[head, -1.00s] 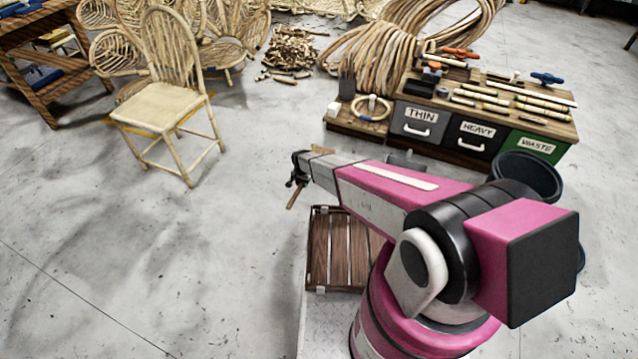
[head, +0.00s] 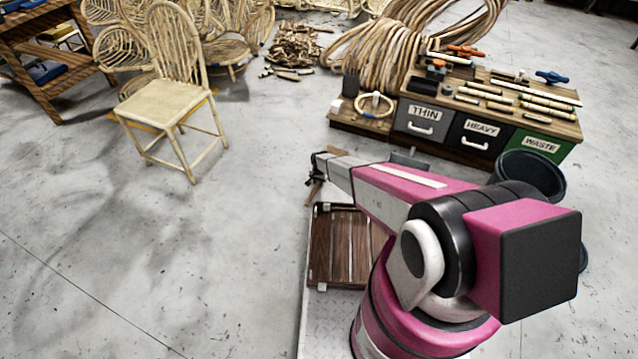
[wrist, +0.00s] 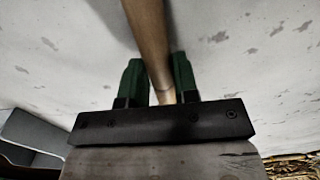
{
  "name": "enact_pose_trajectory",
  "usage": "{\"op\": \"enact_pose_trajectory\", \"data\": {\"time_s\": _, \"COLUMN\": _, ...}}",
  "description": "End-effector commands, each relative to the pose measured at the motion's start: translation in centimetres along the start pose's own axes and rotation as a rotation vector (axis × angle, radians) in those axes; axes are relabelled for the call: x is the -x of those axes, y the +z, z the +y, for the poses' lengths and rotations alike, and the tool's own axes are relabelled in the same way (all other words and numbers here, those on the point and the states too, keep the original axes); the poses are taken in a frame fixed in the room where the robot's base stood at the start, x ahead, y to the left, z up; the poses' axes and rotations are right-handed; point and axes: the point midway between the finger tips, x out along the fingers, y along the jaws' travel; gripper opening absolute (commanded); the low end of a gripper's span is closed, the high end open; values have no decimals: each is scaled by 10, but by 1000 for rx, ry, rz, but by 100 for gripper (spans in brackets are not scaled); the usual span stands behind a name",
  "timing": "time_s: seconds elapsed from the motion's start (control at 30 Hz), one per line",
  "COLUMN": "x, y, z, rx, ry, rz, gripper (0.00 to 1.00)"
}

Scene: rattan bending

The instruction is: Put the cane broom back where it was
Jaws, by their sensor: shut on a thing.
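My gripper (wrist: 162,85) is shut on a brown wooden handle (wrist: 148,35) between its green fingers in the wrist view. The handle runs away from the fingers toward the top of that view, and its far end is out of frame. In the head view my gripper (head: 318,178) is small and dark at the end of my pink and grey arm. A short piece of the brown handle shows there below it, over the floor. The broom's bristle end is not visible in either view, so I cannot confirm the held thing is the cane broom.
A rattan chair (head: 162,102) stands on the floor at left. A workbench (head: 535,122) with drawers labelled THIN, HEAVY and WASTE stands at right, with a dark bin (head: 528,172) beside it. A slatted wooden tray (head: 340,245) lies below my arm.

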Motion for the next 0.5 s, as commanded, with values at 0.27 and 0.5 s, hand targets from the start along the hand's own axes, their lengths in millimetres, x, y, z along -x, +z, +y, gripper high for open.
{"op": "enact_pose_trajectory", "data": {"time_s": 0.27, "x": -3, "y": 0, "z": 0, "rx": 0, "ry": -1, "rz": 1, "gripper": 0}}
{"op": "enact_pose_trajectory", "data": {"time_s": 0.5, "x": -6, "y": 0, "z": 0, "rx": 0, "ry": 0, "rz": 0, "gripper": 54}}
